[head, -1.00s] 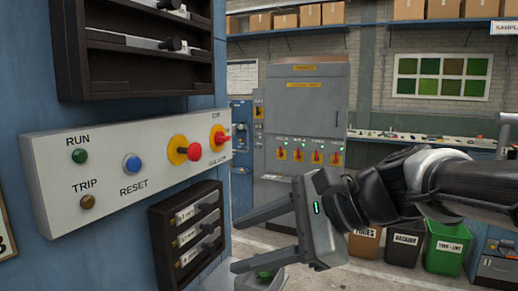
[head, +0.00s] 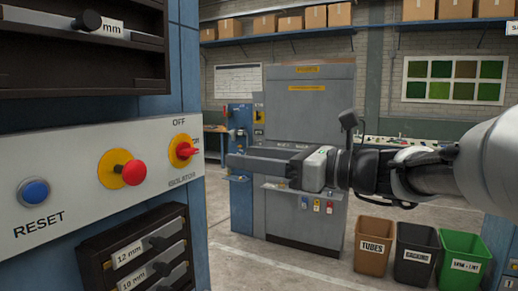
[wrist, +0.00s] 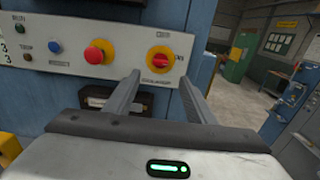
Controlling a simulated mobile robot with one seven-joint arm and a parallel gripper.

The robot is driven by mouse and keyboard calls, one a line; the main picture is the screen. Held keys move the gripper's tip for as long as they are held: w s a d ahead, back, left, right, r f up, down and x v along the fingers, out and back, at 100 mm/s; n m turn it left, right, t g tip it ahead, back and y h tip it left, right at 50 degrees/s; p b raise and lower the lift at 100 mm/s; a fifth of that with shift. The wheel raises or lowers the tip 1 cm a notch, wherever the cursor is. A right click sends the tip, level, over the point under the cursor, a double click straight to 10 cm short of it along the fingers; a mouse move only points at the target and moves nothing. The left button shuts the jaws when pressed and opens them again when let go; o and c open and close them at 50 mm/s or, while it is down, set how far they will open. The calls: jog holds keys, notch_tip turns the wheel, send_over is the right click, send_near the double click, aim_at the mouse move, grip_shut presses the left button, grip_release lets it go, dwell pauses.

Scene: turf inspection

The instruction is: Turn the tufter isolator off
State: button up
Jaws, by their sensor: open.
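The isolator (head: 184,151) is a red rotary handle on a yellow disc at the right end of the white control panel (head: 70,165). OFF is printed above it and ON at its right; the handle lies level, pointing to ON. It also shows in the wrist view (wrist: 158,60). My gripper (head: 230,161) is open and empty, level with the isolator in the head view, its tips apart from the panel. In the wrist view the fingers (wrist: 160,77) spread to either side, with the isolator between and just beyond their tips.
A red mushroom button (head: 134,172) on a yellow disc sits left of the isolator, with a blue RESET button (head: 34,192) further left. Labelled gauge racks are above and below the panel. A grey cabinet (head: 300,120) and several bins stand behind; the floor right of the panel is open.

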aim_at(194, 151)
jog(key=p+x, duration=0.1)
jog(key=x, duration=1.2)
jog(key=shift+w+a, duration=0.2)
jog(key=shift+a, duration=0.05)
jog(key=shift+c, duration=0.4)
jog(key=c, duration=1)
jog(key=shift+o, duration=0.2)
